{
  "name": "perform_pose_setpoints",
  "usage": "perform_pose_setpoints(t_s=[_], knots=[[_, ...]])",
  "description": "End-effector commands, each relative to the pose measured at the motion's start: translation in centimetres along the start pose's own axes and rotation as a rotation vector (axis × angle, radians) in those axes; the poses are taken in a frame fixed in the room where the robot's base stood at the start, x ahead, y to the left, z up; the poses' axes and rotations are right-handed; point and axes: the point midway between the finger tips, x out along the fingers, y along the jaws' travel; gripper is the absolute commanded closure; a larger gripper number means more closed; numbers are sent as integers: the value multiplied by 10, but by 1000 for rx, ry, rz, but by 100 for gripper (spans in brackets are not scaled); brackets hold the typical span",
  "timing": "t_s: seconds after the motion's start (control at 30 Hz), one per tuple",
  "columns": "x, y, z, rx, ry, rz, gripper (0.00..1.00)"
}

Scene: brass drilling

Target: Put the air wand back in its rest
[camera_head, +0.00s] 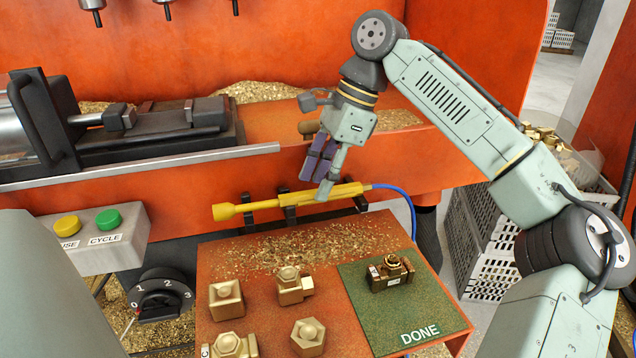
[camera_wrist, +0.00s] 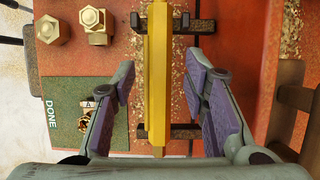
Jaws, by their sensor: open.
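The yellow air wand (camera_head: 262,204) lies lengthwise across the dark hooks of its rest (camera_head: 288,205), on the front of the orange machine, with its blue hose (camera_head: 395,191) leaving at the right end. In the wrist view the wand (camera_wrist: 157,75) runs up the middle of the picture and crosses the dark rest brackets (camera_wrist: 182,131). How deep it sits in the hooks is hard to tell. My gripper (camera_head: 318,182) is open just above the wand's right part. In the wrist view its purple-padded fingers (camera_wrist: 160,85) are apart, one on each side of the wand, with visible gaps.
Below the rest is an orange table (camera_head: 243,258) with brass chips and several brass fittings (camera_head: 226,299). A green DONE mat (camera_head: 400,318) holds one fitting (camera_head: 391,272). A button box (camera_head: 91,240) and rotary switch (camera_head: 160,294) are at left. The vise (camera_head: 170,122) is behind.

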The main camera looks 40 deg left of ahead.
Motion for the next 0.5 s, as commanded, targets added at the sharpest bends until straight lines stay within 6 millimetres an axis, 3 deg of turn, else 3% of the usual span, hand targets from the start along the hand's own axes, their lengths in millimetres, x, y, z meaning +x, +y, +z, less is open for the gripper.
perform_pose_setpoints(t_s=[0.3,0.5], knots=[[-70,0,1,2,1,-2,59],[-101,0,0,3,3,0,59]])
